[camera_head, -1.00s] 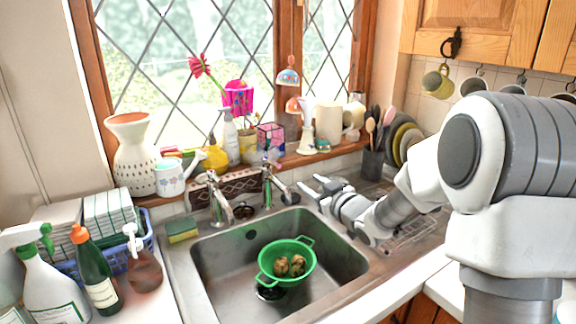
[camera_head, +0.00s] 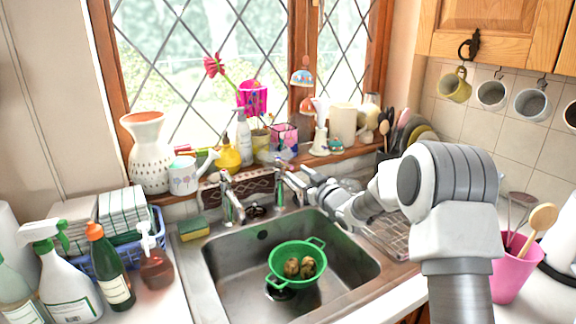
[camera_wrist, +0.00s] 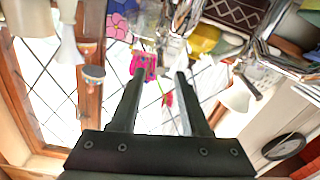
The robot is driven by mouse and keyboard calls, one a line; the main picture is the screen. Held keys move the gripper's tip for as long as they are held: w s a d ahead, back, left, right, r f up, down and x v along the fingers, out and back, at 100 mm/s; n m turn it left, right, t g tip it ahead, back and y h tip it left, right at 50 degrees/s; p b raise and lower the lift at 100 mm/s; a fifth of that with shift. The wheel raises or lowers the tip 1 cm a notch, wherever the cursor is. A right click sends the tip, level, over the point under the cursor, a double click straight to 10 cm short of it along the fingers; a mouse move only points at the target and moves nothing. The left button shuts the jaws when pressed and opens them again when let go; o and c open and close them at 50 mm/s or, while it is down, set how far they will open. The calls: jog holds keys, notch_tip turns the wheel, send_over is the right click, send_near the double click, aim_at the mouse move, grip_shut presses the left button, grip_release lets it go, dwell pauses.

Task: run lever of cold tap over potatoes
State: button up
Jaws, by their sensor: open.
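Two chrome taps stand behind the metal sink (camera_head: 215,285): a left tap (camera_head: 232,200) and a right tap (camera_head: 280,182). No hot or cold marking is readable. A green colander (camera_head: 298,283) in the basin holds brown potatoes (camera_head: 292,266). My gripper (camera_head: 294,178) is open beside the right tap, at its right side, and partly covers it. I cannot tell whether they touch. In the wrist view the open fingers (camera_wrist: 158,74) have nothing clearly between them. Blurred chrome parts (camera_wrist: 172,45) show beyond the fingertips; the lever is hard to make out.
The sill behind holds a white vase (camera_head: 148,160), a watering can (camera_head: 184,176) and a pink pot (camera_head: 252,97). A sponge (camera_head: 194,229) lies left of the sink. Bottles (camera_head: 110,275) stand at left. A pink utensil pot (camera_head: 512,272) stands at right.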

aim_at(288, 165)
jog(key=x, duration=0.6)
jog(key=shift+w+a, duration=0.2)
grip_shut()
dwell(1.3)
